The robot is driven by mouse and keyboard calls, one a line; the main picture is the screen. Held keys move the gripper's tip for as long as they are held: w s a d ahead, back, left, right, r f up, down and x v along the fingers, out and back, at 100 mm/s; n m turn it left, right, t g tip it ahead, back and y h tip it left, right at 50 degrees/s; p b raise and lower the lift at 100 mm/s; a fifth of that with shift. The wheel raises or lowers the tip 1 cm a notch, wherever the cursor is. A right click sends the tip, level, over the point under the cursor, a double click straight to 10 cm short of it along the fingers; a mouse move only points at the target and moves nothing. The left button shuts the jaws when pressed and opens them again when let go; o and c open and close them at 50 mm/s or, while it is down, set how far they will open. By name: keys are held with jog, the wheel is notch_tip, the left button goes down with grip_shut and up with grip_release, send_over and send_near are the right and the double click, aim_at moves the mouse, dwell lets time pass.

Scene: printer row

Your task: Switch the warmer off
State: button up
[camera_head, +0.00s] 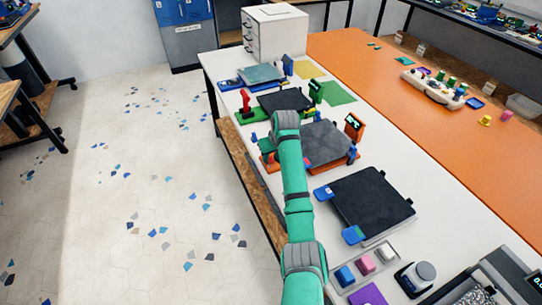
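I cannot tell for certain which thing is the warmer. A dark device with a lit display (538,282) is cut off by the lower right corner. Left of it stands a small dark unit with a round pale top (424,271), like a knob. A pale tray (385,258) beside it holds blue, white and pink blocks. No on or off mark is readable on any of these. My green arm reaches up the middle of the view, over the white table's left side. My gripper does not show; the arm's far end hides what is behind it.
A row of flat dark beds runs along the white table (427,236): a near black one (372,203), an orange-framed one (322,143), and others behind. A red lever (246,99) stands upright. An orange surface (400,115) lies right. The floor at left is clear.

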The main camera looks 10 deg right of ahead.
grip_shut()
jog(key=shift+w, duration=0.1)
jog(key=shift+w+a+g+h, duration=0.15)
jog(key=shift+w+g, duration=0.2)
jog(key=shift+g, duration=0.6)
jog(key=shift+w+a+g+h, duration=0.15)
jog(key=shift+w+g, duration=0.2)
jog(key=shift+g, duration=0.6)
jog(key=shift+s+d, duration=0.1)
jog(key=shift+d, duration=0.15)
grip_release()
jog(key=shift+a, duration=0.1)
